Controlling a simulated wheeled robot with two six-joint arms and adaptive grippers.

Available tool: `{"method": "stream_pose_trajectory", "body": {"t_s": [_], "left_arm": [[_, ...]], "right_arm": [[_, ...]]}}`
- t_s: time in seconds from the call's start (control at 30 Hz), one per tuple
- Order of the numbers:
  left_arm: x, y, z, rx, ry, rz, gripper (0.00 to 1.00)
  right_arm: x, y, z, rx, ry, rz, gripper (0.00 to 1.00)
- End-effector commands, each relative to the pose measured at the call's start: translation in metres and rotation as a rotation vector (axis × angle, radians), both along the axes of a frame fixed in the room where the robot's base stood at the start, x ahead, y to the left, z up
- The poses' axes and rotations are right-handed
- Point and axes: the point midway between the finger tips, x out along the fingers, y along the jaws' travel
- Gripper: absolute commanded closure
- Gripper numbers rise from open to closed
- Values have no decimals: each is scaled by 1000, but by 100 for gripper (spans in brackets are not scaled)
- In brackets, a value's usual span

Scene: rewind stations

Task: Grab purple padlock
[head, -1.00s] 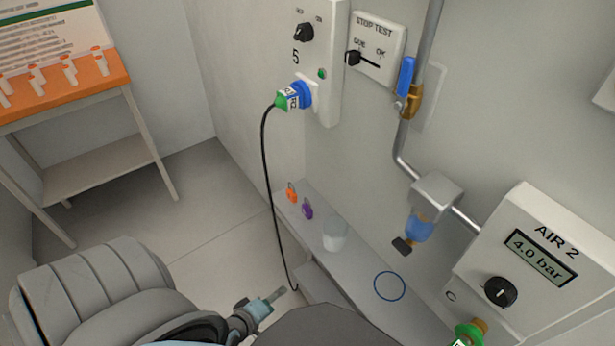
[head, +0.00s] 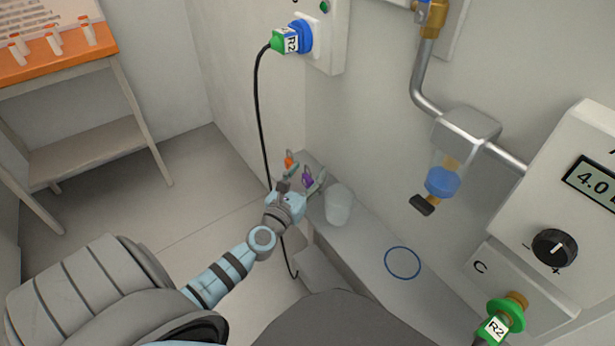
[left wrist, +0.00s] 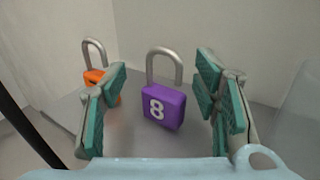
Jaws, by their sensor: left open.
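The purple padlock (head: 308,180) stands on the grey shelf (head: 352,240) along the wall. In the left wrist view the purple padlock (left wrist: 163,106) shows a white 8 and a grey shackle pointing up. My left gripper (head: 302,182) is open at the shelf's far end. In the left wrist view its teal finger pads (left wrist: 158,108) stand apart, with the padlock between and slightly beyond them, not gripped. An orange padlock (left wrist: 95,77) stands behind the left finger and is partly hidden by it; it also shows in the head view (head: 289,160). My right gripper is not in view.
A translucent cup (head: 338,205) stands on the shelf just right of my gripper. A black cable (head: 258,110) hangs from the green and blue plug (head: 292,38), close to my left gripper. A blue ring (head: 403,263) marks a clear part of the shelf.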

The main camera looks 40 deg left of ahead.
Motion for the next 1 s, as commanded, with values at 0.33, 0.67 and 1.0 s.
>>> {"method": "stream_pose_trajectory", "body": {"t_s": [0.33,0.67,1.0], "left_arm": [[8,2,2,1,0,0,57],[8,1,2,2,0,0,100],[8,2,2,2,0,0,100]], "right_arm": [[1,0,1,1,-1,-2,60],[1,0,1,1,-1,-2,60],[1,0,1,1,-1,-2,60]]}}
